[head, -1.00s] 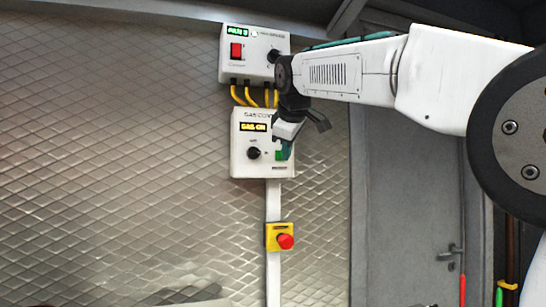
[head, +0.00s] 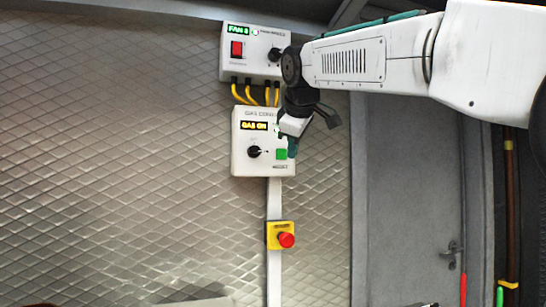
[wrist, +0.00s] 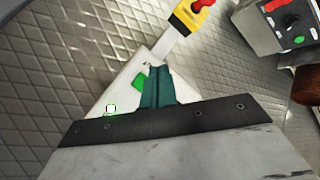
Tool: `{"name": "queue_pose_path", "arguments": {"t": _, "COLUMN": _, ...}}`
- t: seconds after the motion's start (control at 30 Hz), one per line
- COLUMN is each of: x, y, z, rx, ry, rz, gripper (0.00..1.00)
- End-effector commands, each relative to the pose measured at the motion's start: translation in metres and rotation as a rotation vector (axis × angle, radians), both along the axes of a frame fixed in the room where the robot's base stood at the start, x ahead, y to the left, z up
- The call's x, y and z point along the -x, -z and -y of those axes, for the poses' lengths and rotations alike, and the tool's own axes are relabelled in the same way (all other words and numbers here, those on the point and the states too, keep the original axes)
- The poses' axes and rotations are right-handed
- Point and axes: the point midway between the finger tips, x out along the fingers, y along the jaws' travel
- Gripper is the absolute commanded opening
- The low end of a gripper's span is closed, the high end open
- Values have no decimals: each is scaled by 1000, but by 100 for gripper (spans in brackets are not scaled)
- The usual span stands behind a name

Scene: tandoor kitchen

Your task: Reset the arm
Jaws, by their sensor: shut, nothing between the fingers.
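My gripper (head: 291,148) is at the right side of the white gas control box (head: 240,166) in the head view, in front of its edge. Its teal fingers are together and empty; they also show in the wrist view (wrist: 156,86). The box's display (head: 254,126) reads GAS ON. Its dark knob (head: 254,152) and green button (head: 281,154) are visible. In the wrist view the green button (wrist: 139,83) is just left of the fingers, which hide part of the box. I cannot tell whether the fingers touch the box.
Above is the fan box (head: 263,67), with a red switch (head: 237,49) and yellow cables below. A red emergency button (head: 286,240) on a yellow base is lower on the conduit. A grey door (head: 405,200) stands right. Another control box (wrist: 287,22) shows in the wrist view.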

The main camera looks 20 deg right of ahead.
Motion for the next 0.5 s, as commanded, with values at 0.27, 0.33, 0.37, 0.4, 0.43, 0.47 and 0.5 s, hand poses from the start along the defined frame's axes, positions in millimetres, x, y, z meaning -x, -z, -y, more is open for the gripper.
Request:
{"name": "queue_pose_path", "arguments": {"t": 0.27, "x": 0, "y": 0, "z": 0, "rx": -18, "ry": 17, "rz": 3, "gripper": 0}}
{"name": "queue_pose_path", "arguments": {"t": 0.33, "x": 0, "y": 6, "z": -1, "rx": -59, "ry": 55, "rz": -3, "gripper": 0}}
{"name": "queue_pose_path", "arguments": {"t": 0.37, "x": 0, "y": 17, "z": -2, "rx": -80, "ry": 73, "rz": -22, "gripper": 0}}
{"name": "queue_pose_path", "arguments": {"t": 0.4, "x": 1, "y": 33, "z": -3, "rx": -105, "ry": 98, "rz": -49, "gripper": 0}}
{"name": "queue_pose_path", "arguments": {"t": 0.43, "x": 4, "y": 46, "z": -4, "rx": -126, "ry": 119, "rz": -72, "gripper": 0}}
{"name": "queue_pose_path", "arguments": {"t": 0.47, "x": 9, "y": 60, "z": -5, "rx": -150, "ry": 143, "rz": -97, "gripper": 0}}
{"name": "queue_pose_path", "arguments": {"t": 0.5, "x": 19, "y": 79, "z": -5, "rx": -183, "ry": 180, "rz": -132, "gripper": 0}}
